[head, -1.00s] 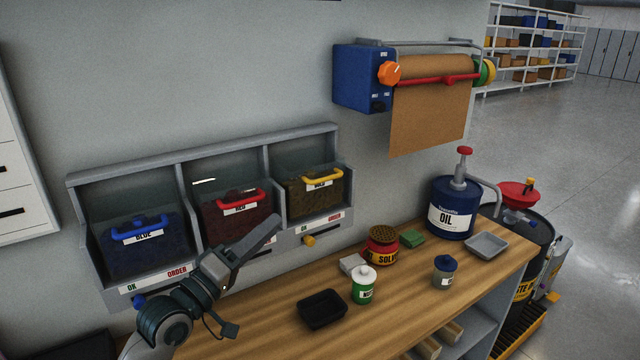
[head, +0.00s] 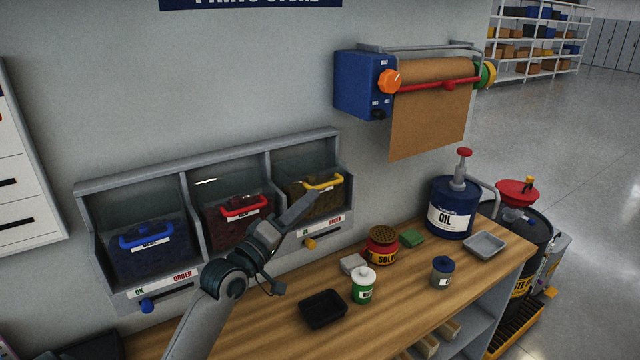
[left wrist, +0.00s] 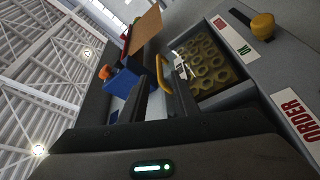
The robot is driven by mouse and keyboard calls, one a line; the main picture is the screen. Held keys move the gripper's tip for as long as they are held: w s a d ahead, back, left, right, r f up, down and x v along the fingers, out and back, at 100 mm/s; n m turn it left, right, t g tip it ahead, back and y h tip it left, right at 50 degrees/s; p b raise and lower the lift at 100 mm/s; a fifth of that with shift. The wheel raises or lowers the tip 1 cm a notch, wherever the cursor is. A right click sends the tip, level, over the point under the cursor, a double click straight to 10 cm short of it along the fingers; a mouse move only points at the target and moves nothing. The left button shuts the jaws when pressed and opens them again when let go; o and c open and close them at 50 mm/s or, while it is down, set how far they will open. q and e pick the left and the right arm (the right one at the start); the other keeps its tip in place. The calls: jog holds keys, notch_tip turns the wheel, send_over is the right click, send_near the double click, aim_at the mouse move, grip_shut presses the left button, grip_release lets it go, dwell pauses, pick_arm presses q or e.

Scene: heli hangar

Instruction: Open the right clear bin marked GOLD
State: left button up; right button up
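The right clear bin (head: 318,203) holds gold-coloured contents and has a yellow handle (head: 324,182) along its top front. It sits in the right bay of the grey wall rack. My left gripper (head: 328,197) reaches up to the front of this bin and hides part of it. In the left wrist view the two dark fingers (left wrist: 163,88) stand apart, and the yellow handle (left wrist: 162,74) shows between them near their tips. Contact with the handle cannot be told. Ring-shaped pieces show in the bin (left wrist: 208,65) there. My right gripper is not in view.
The blue bin (head: 148,255) and red bin (head: 240,222) fill the other bays. A yellow knob (head: 310,244) sits below the gold bin. On the bench stand a black tray (head: 322,308), a green-labelled bottle (head: 363,286) and a red solvent can (head: 382,246).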

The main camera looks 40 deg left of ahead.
aim_at(320, 191)
pick_arm(q)
jog(key=p+x, duration=0.1)
jog(key=x, duration=0.4)
jog(key=shift+w+r+p, duration=0.1)
jog(key=shift+w+p, duration=0.25)
jog(key=shift+w, duration=0.05)
grip_shut()
